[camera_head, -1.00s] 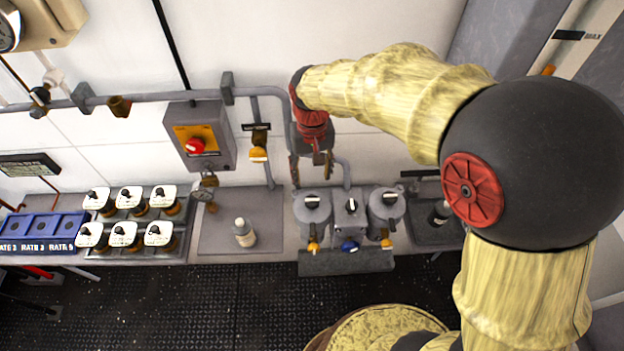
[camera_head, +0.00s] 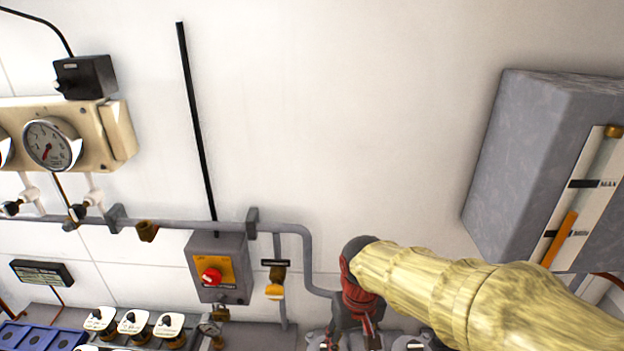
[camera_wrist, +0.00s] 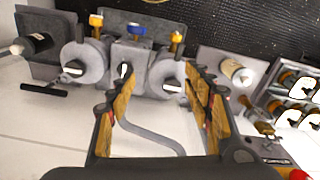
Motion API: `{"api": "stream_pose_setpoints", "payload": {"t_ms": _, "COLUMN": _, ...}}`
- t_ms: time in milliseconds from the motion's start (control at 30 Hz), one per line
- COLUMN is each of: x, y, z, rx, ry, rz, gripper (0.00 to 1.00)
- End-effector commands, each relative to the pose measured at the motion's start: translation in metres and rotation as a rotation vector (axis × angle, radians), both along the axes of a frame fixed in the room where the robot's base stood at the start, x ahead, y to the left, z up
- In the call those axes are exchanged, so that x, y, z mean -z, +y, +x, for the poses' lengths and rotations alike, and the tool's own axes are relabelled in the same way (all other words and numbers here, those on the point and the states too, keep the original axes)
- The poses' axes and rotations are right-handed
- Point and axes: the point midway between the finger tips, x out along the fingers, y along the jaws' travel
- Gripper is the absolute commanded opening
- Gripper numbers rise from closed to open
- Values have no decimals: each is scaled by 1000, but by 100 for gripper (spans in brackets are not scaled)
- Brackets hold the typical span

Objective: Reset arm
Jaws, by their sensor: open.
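My gripper (camera_head: 350,338) is at the lower middle of the head view, in front of the white wall and above the bench equipment. Its fingertips are partly cut off by the lower edge there. Beyond the fingertips stands the grey twin-canister unit (camera_wrist: 130,62) with orange and blue taps. The fingers appear apart from it.
A grey switch box (camera_head: 218,268) with a red knob and a pipe (camera_head: 180,226) are on the wall to the left. A gauge panel (camera_head: 110,140) is at upper left, a grey cabinet (camera_head: 515,165) at right.

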Motion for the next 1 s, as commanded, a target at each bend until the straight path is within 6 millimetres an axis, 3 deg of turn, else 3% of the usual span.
{"api": "stream_pose_setpoints", "payload": {"t_ms": 300, "x": -11, "y": -63, "z": -77, "rx": 78, "ry": -220, "rz": 37, "gripper": 51}}
{"api": "stream_pose_setpoints", "payload": {"t_ms": 500, "x": -13, "y": -90, "z": -110, "rx": 155, "ry": -367, "rz": 48, "gripper": 51}}
{"api": "stream_pose_setpoints", "payload": {"t_ms": 700, "x": -23, "y": -103, "z": -116, "rx": 204, "ry": -458, "rz": 49, "gripper": 51}}
{"api": "stream_pose_setpoints", "payload": {"t_ms": 1000, "x": -24, "y": -105, "z": -115, "rx": 210, "ry": -456, "rz": 46, "gripper": 51}}
